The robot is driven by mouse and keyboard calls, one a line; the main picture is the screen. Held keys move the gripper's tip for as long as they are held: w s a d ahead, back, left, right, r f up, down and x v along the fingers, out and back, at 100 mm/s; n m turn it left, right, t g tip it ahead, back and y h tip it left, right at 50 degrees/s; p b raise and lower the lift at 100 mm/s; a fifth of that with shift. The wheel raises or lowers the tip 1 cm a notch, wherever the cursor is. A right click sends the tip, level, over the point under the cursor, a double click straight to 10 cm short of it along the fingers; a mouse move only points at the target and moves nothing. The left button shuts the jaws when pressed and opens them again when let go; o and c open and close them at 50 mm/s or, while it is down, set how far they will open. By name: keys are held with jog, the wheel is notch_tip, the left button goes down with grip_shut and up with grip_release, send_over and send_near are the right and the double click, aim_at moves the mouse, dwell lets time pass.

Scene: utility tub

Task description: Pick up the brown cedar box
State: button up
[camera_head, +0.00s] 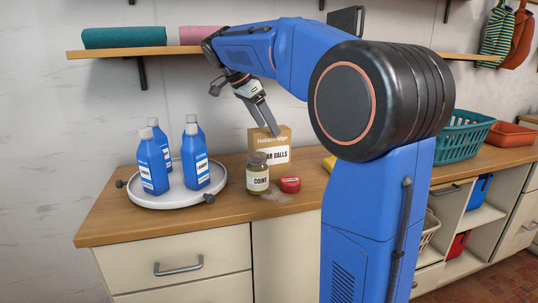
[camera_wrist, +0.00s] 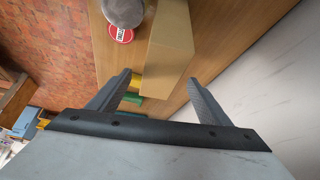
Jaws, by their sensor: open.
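The brown cedar box (camera_head: 270,137) stands upright on the wooden counter, with a white label partly reading "AR BALLS". My gripper (camera_head: 269,123) is above and in front of the box in the head view, its fingers pointing down. In the wrist view the box (camera_wrist: 170,46) lies ahead of the fingers, between their lines. My gripper (camera_wrist: 158,84) is open there with nothing between its fingers. A gap between fingers and box seems to show, but its size is hard to tell. The lower front of the box is hidden by a jar.
A white round tray (camera_head: 166,201) with several blue bottles is at left. A shelf (camera_head: 130,51) hangs above. A teal basket (camera_head: 467,134) stands at right.

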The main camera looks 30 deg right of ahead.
aim_at(268, 129)
jog(key=shift+x, duration=1.7)
jog(key=shift+a+f, duration=0.1)
jog(key=shift+f, duration=0.25)
jog(key=shift+c, duration=0.4)
